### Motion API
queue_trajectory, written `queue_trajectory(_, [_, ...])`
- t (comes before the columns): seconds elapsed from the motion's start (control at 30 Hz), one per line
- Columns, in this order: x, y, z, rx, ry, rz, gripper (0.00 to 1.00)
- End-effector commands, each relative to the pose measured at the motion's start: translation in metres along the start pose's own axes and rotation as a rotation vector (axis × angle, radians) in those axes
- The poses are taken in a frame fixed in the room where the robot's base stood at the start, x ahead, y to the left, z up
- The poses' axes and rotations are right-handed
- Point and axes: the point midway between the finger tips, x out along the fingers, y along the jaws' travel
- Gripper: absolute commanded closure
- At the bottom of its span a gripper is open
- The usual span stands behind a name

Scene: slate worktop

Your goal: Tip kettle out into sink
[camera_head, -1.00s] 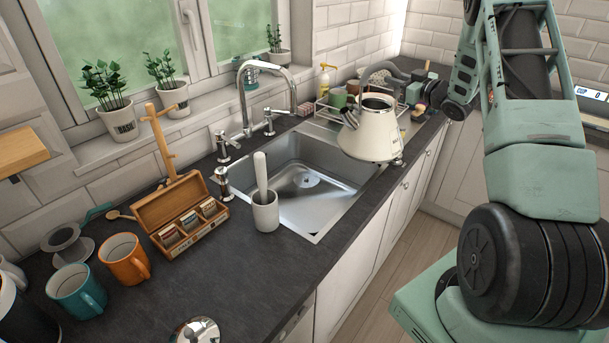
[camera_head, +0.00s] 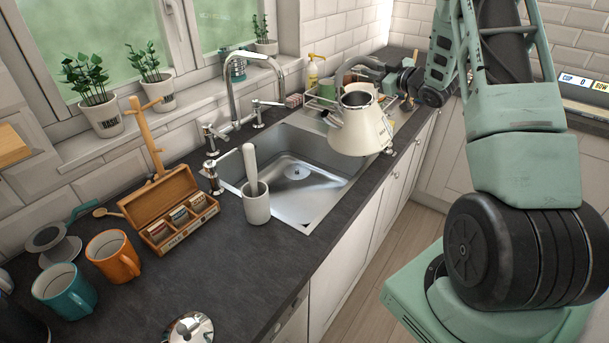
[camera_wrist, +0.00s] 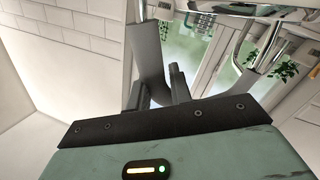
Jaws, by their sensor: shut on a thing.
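The cream kettle (camera_head: 362,133) is held up over the right end of the sink and the worktop's front edge. Its lid is off, its dark open mouth shows, and it leans with its spout to the left. My gripper (camera_head: 390,76) is shut on the kettle's grey handle (camera_head: 350,70). In the wrist view, the handle (camera_wrist: 149,55) stands between the dark fingers of my gripper (camera_wrist: 162,88). The steel sink (camera_head: 322,205) lies below and left of the kettle. No stream of water shows.
A white crock (camera_head: 256,207) with a pestle-like rod stands at the sink's near left edge. The tall tap (camera_head: 231,95) rises behind the sink. A dish rack (camera_head: 318,105) is behind the kettle. A shiny lid (camera_head: 192,329) lies on the front worktop.

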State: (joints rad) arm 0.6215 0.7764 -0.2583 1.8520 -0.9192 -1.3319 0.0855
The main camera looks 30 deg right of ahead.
Motion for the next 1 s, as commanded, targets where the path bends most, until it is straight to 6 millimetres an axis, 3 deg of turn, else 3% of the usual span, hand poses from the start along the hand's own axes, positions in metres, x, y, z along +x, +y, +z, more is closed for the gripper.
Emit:
queue_trajectory(0.57, [0.014, -0.057, -0.03, -0.315, -0.05, -0.016, 1.0])
queue_trajectory(1.0, [0.024, -0.106, -0.037, -0.541, -0.093, -0.025, 1.0])
